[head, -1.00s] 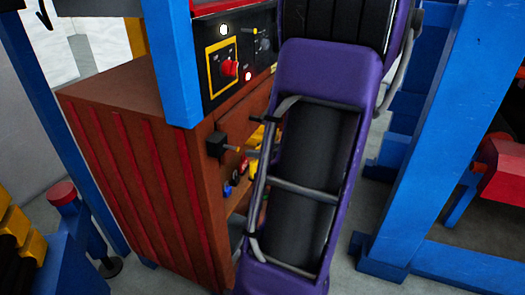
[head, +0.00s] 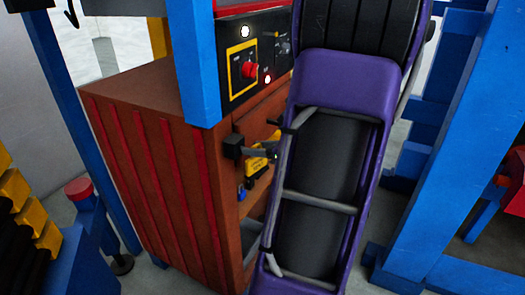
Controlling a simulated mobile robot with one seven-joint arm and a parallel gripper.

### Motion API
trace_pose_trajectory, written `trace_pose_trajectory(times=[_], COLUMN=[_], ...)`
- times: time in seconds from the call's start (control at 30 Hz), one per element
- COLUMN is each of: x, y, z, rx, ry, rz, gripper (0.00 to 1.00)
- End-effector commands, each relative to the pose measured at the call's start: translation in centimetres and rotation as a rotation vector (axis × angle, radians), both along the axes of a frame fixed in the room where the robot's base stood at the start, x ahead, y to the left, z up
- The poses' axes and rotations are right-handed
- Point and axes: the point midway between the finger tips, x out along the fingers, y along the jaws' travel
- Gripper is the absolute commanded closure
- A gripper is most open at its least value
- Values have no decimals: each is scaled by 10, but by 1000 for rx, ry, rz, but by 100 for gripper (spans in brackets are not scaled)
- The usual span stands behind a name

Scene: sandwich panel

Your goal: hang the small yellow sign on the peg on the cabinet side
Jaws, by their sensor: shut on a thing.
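A small yellow piece with dark marks, which looks like the sign (head: 257,165), shows at the cabinet's front, just left of my purple arm. Its right part is hidden behind the arm. The peg's black block (head: 233,146) sits at the cabinet's front corner, and its grey pin points right, toward the yellow piece. I cannot tell whether the sign is around the pin, touching it or only beside it. My gripper is hidden behind my arm.
The brown cabinet (head: 150,180) with red stripes has an open front with a blue item (head: 241,192) inside. A control panel with a red knob (head: 250,69) is above. Blue posts (head: 195,65) stand at both sides. A red-topped blue post (head: 78,188) is at left.

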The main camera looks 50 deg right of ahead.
Motion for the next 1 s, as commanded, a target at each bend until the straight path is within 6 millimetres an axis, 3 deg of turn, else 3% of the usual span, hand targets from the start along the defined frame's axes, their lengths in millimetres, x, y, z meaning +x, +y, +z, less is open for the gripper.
trace_pose_trajectory(times=[0.5,1.0], x=[25,28], y=[9,11], z=[-9,-13], rx=[2,4], ry=[0,3], rz=[5,7], gripper=[100,100])
